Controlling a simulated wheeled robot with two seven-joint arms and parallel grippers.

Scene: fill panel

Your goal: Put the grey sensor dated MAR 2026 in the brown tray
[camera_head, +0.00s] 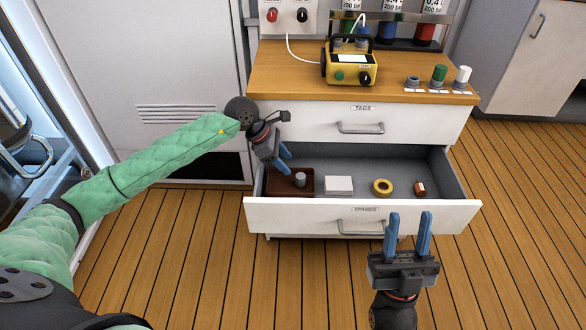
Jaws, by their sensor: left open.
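The brown tray (276,190) lies at the left end of the open lower drawer. A small grey cylinder (300,180), which looks like a grey sensor, stands inside the tray; I cannot read any date on it. My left gripper (284,162) is open and empty, with its blue fingers just above the tray, up and to the left of the grey cylinder and apart from it. My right gripper (409,222) is open and empty, in front of the drawer front. Another grey piece (412,81) sits on the wooden top at the right.
The open drawer (425,160) also holds a white box (339,184), a yellow ring (382,187) and a small red-brown item (420,188). A yellow meter (350,68), a green-topped piece (439,74) and a white-topped piece (462,76) stand on the wooden top (290,85).

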